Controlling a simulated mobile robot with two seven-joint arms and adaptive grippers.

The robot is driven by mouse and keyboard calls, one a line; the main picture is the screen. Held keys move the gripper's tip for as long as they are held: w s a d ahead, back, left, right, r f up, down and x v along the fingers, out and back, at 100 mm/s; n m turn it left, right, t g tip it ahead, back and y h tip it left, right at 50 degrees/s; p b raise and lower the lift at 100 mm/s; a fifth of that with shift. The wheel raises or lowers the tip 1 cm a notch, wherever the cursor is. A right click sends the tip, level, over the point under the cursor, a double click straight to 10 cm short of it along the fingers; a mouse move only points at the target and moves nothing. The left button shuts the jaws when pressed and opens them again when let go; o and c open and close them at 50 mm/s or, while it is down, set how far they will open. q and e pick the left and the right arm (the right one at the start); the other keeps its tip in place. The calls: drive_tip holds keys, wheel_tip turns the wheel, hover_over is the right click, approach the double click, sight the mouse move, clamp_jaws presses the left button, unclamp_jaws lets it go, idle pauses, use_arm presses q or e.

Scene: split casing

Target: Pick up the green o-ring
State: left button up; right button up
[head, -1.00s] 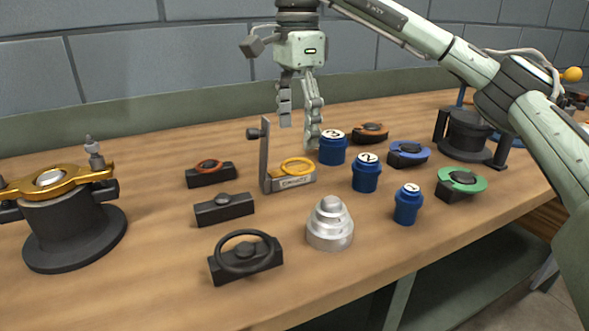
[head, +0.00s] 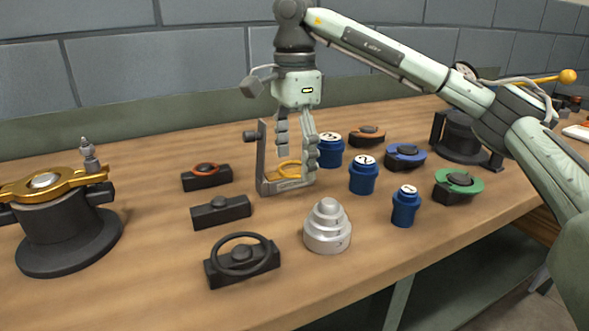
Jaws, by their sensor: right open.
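A green ring (head: 462,189) lies on top of a small black block at the right side of the table, around a dark centre piece. My right gripper (head: 296,155) points down, open, well to the left of the green ring. Its fingers are low over the grey stand (head: 263,165) with a yellow ring (head: 289,167), which they partly cover. I cannot tell whether the fingers touch the yellow ring. My left gripper is not in view.
Several blue numbered jars (head: 364,175) stand between my gripper and the green ring. A blue ring (head: 405,152) and an orange ring (head: 367,130) sit on blocks behind. A silver stepped cone (head: 327,228) stands in front. A gold-topped casing (head: 66,225) is at left.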

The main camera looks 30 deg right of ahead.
drive_tip(key=shift+f, duration=0.1)
drive_tip(key=shift+c, duration=0.3)
drive_tip(key=c, duration=0.8)
drive_tip(key=shift+c, duration=0.2)
drive_tip(key=shift+r, duration=0.4)
wheel_tip(320, 180, up, 4)
drive_tip(key=shift+r+p, duration=0.2)
drive_tip(key=shift+p, duration=0.25)
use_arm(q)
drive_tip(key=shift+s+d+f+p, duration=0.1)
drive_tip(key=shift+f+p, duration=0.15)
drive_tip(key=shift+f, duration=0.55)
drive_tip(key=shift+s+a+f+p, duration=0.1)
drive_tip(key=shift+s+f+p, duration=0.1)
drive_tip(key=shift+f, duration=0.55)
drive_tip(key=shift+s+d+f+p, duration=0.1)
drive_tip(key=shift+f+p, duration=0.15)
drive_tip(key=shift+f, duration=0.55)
use_arm(e)
drive_tip(key=shift+r, duration=2.65)
